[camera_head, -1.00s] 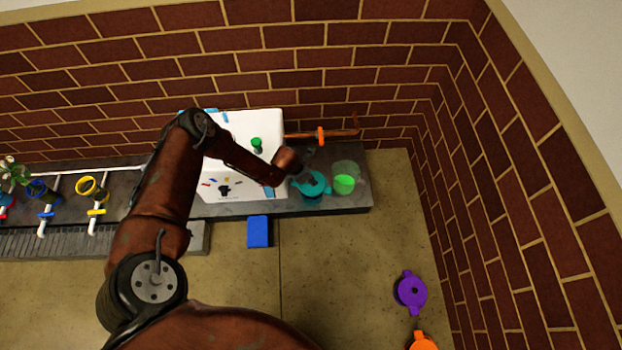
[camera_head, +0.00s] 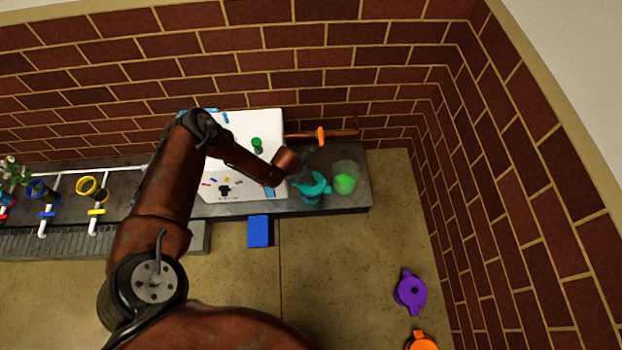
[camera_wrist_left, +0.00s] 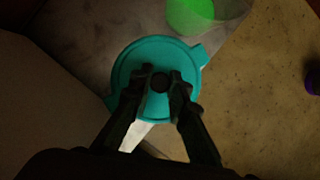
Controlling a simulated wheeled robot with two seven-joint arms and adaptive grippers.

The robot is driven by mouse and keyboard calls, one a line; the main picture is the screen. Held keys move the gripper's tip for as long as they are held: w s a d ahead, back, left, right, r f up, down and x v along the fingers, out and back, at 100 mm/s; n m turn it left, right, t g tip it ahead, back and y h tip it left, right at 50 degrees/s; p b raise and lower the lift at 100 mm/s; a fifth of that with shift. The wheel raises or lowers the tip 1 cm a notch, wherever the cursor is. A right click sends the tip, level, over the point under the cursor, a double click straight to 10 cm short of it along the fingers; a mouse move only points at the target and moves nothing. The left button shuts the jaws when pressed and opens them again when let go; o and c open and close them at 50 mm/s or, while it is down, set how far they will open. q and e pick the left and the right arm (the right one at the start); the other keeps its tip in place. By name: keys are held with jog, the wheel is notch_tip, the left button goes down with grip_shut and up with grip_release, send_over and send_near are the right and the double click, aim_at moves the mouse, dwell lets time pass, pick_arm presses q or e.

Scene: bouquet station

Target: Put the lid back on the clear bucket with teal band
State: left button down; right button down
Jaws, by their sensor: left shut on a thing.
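My left gripper (camera_wrist_left: 160,90) is shut on the dark knob of the teal lid (camera_wrist_left: 145,57). The lid is round with tabs at its edge, and it also shows in the head view (camera_head: 313,191), above the right end of the counter. The clear bucket (camera_head: 346,168) is just right of the lid in the head view, with bright green contents inside. It is cut off at the top of the wrist view (camera_wrist_left: 222,20), and its open top is apart from the lid. I cannot make out its teal band. My right gripper is not in view.
A white box (camera_head: 262,128) stands on the grey counter (camera_head: 345,202) left of the lid. A blue block (camera_head: 258,231) is at the counter's front. Purple (camera_head: 411,291) and orange lids (camera_head: 421,342) lie at the lower right.

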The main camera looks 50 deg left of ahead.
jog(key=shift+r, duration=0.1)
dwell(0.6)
pick_arm(q)
jog(key=c, duration=1.8)
grip_release()
jog(key=shift+o, duration=0.9)
jog(key=o, duration=0.3)
jog(key=shift+r+p, duration=2.2)
jog(key=shift+r, duration=1.3)
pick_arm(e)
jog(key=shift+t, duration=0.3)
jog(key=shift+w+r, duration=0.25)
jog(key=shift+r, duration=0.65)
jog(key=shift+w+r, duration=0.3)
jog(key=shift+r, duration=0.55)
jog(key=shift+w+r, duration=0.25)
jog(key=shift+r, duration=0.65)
pick_arm(q)
jog(key=shift+c, duration=0.3)
